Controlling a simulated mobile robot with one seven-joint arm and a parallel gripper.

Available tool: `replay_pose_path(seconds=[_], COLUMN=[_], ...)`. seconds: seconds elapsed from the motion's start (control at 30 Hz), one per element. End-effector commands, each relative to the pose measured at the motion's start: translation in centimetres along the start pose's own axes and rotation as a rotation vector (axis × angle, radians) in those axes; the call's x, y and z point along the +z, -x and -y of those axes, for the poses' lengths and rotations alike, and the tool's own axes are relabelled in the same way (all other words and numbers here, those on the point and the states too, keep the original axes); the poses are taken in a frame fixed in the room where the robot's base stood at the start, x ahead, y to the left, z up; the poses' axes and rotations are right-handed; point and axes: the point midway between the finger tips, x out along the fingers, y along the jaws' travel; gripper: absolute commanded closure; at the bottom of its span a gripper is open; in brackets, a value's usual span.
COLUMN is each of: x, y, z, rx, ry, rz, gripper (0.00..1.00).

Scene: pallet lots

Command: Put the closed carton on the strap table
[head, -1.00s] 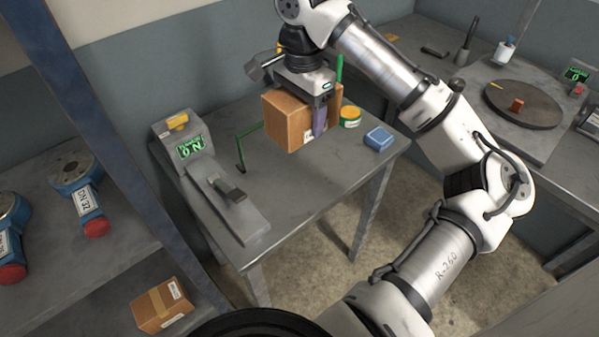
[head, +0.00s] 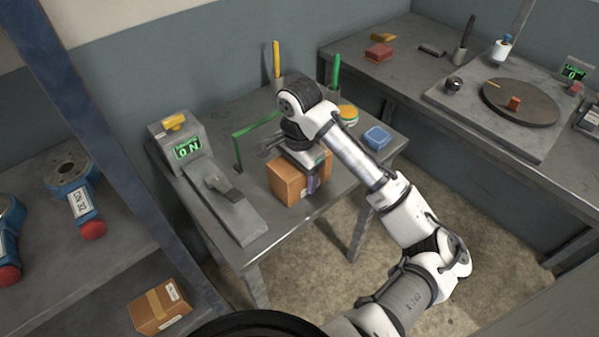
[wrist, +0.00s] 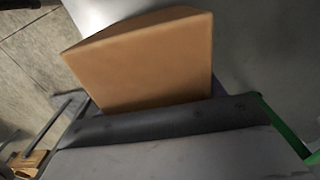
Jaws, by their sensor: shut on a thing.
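The closed carton (head: 287,182) is a brown box held by my gripper (head: 312,182) over the strap table (head: 225,118). In the head view it is at the table's front middle, low over the top; I cannot tell whether it touches. My gripper is shut on it, with one finger showing on its right side. The carton also fills the middle of the wrist view (wrist: 150,60), with the grey tabletop (wrist: 265,40) behind it.
Another taped carton (head: 160,306) lies on the lower left shelf. A blue post (head: 110,140) rises at left.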

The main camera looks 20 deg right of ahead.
Motion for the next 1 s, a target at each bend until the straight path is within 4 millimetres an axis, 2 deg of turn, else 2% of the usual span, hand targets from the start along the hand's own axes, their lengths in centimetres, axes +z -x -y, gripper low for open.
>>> replay_pose_path(seconds=[0.37, 0.4, 0.53, 0.87, 1.0], x=[0.0, 0.0, 0.0, -0.1, -0.1], y=[-0.3, -0.3, -0.3, -0.1, 1.3], z=[0.0, 0.0, 0.0, 0.0, 0.0], rx=[-0.001, 0.000, 0.000, 0.000, -0.001], ry=[-0.001, 0.000, 0.000, 0.000, 0.001], rz=[-0.001, -0.002, -0.002, -0.002, -0.006], gripper=[0.66, 0.29, 0.12, 0.11, 0.11])
